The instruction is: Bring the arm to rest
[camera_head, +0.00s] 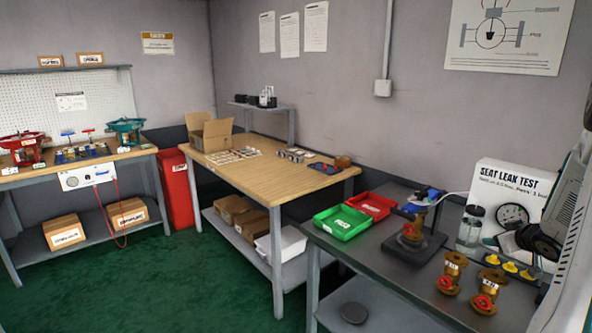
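Part of what looks like my own arm, pale and dark links, shows at the right edge, in front of the right end of the grey test bench (375,262). My gripper itself is not in view, so I cannot see its fingers or whether it holds anything. The arm covers part of the white seat leak test panel (505,188). On the bench, brass valve bodies (455,266) with red parts stand near the front right. A fixture (412,234) with a red part stands on a dark base behind them.
A green bin (342,222) and a red bin (371,205) sit at the bench's left end. A clear jar (470,229) and yellow-topped parts (509,267) are near the panel. A wooden table (270,179) and a pegboard workbench (80,162) stand farther left. Green floor (190,275) is open.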

